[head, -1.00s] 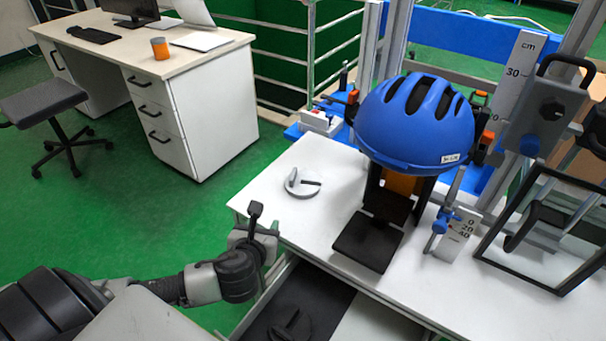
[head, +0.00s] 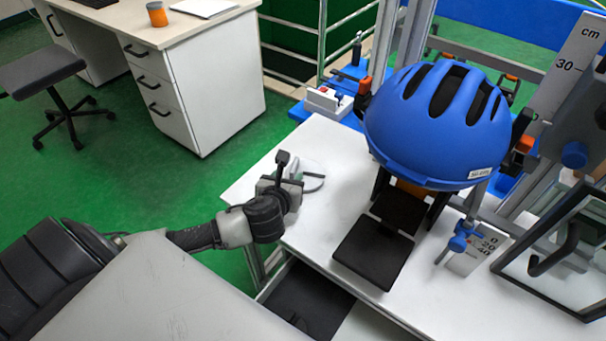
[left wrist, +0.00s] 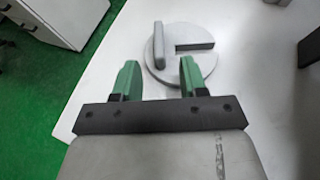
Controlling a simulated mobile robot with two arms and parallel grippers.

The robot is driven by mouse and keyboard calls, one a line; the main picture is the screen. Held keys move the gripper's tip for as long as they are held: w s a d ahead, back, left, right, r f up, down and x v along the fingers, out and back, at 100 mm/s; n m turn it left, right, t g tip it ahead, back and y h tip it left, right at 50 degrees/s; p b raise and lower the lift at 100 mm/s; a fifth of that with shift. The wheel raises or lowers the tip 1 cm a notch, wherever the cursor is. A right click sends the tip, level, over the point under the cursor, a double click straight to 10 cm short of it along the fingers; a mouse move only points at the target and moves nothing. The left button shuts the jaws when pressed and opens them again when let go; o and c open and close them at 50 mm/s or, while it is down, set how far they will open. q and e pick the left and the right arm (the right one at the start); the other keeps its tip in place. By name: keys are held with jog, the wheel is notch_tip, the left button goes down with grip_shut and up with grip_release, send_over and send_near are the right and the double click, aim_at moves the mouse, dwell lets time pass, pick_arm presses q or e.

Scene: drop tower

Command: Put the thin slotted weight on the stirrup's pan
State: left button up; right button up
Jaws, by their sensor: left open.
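The slotted weight, a thin light-grey disc (left wrist: 205,65) with a dark slot and a raised tab, lies flat on the white table. In the head view the weight (head: 313,184) is partly hidden behind my left gripper (head: 285,172). In the left wrist view my left gripper (left wrist: 160,78) is open and empty. Its green fingertips point at the near side of the disc, and the tab stands beyond the gap between them. A flat black plate (head: 374,253) in front of the helmet stand looks like the stirrup's pan; it is bare. My right gripper is not in view.
A blue helmet (head: 435,120) sits above the black plate. A blue-knobbed post (head: 459,242) with a scale and a black frame (head: 560,255) stand to the right. An open drawer (head: 308,298) lies below the table's front edge. The table between weight and plate is clear.

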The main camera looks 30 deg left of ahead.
aim_at(293, 169)
pick_arm(q)
jog(key=x, duration=0.4)
jog(key=shift+w+a+r+b, duration=0.1)
jog(key=shift+w+r+b, duration=0.1)
jog(key=shift+w+b, duration=0.25)
grip_shut()
dwell(0.9)
jog(key=shift+r, duration=0.2)
